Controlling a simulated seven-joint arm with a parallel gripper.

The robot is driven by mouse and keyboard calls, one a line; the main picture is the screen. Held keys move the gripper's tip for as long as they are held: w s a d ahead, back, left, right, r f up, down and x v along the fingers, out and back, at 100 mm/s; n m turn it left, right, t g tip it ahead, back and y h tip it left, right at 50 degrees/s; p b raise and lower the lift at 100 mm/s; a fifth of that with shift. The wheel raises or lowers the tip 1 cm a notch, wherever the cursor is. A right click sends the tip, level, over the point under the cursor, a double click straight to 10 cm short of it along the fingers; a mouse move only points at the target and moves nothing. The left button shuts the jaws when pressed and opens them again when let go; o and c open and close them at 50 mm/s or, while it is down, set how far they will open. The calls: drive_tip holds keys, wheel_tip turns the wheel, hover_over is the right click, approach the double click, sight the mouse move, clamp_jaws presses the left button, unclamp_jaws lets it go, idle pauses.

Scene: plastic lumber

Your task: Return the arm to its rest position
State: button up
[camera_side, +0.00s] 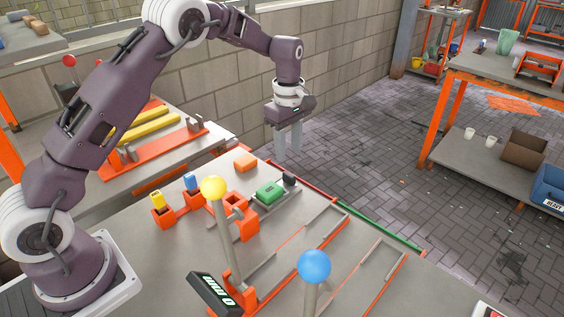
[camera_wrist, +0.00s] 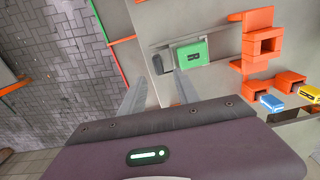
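My gripper (camera_side: 288,153) hangs from my raised arm with its fingers pointing down, at the back of the work table (camera_side: 160,285). In the side view its two fingers stand a little apart. In the wrist view the fingers of my gripper (camera_wrist: 158,82) are also apart, with nothing held between them. A green block (camera_side: 270,192) lies on the table in front of the gripper, not touching it; it also shows in the wrist view (camera_wrist: 191,54).
An orange block (camera_side: 245,162), orange holders with a blue piece (camera_side: 190,181) and a yellow piece (camera_side: 158,200), a yellow ball on a post (camera_side: 213,187) and a blue ball on a post (camera_side: 314,266) stand on the table. Open paved floor (camera_side: 350,160) lies beyond its edge.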

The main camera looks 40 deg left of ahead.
drive_tip(key=s+d+r+m+t, duration=0.3)
drive_tip(key=s+r+m, duration=0.6)
drive_tip(key=s+r, duration=0.95)
drive_tip(key=s+d+f+m+t, duration=0.1)
drive_tip(key=s+m, duration=0.7)
drive_tip(key=s, duration=0.9)
drive_tip(key=shift+f+t, duration=0.3)
drive_tip(key=shift+t, duration=0.4)
